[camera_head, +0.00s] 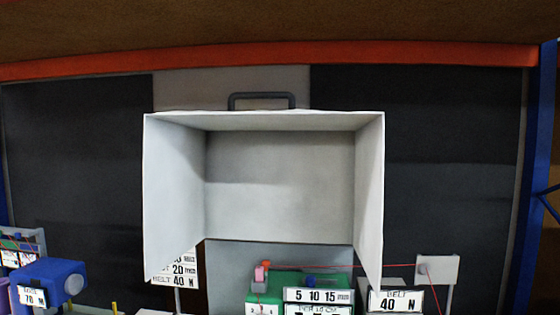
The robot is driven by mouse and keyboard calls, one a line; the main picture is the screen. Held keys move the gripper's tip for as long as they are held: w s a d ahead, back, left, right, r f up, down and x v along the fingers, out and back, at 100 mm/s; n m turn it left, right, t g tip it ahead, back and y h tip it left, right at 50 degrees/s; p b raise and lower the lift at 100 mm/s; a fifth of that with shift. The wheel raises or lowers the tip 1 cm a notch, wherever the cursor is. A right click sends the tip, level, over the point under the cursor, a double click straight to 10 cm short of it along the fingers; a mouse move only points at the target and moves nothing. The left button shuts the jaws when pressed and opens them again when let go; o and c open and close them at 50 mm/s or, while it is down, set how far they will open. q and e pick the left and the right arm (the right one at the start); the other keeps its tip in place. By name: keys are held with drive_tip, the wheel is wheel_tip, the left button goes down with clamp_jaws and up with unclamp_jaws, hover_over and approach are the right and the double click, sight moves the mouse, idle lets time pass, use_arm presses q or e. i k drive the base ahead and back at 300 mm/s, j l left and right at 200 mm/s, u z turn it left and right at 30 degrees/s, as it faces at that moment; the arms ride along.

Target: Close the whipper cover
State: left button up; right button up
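The whipper cover (280,180) is a pale grey, box-shaped hood in the middle of the head view. It appears swung up, with its hollow inside facing me and slanted side walls at left and right. A dark grey handle (262,96) stands above its top edge. Below the cover, part of a green machine (262,287) with a pink piece and a blue piece on top shows uncovered. The machine's lower part is cut off by the bottom edge of the picture. Neither of my grippers is in view.
A blue device (50,283) stands at lower left. A red thread (350,266) runs to the block. An orange beam (420,56) crosses above dark panels.

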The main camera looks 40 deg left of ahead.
sight(292, 174)
drive_tip(key=i+l, duration=0.4)
drive_tip(key=i+u, duration=0.1)
drive_tip(key=u, duration=1.55)
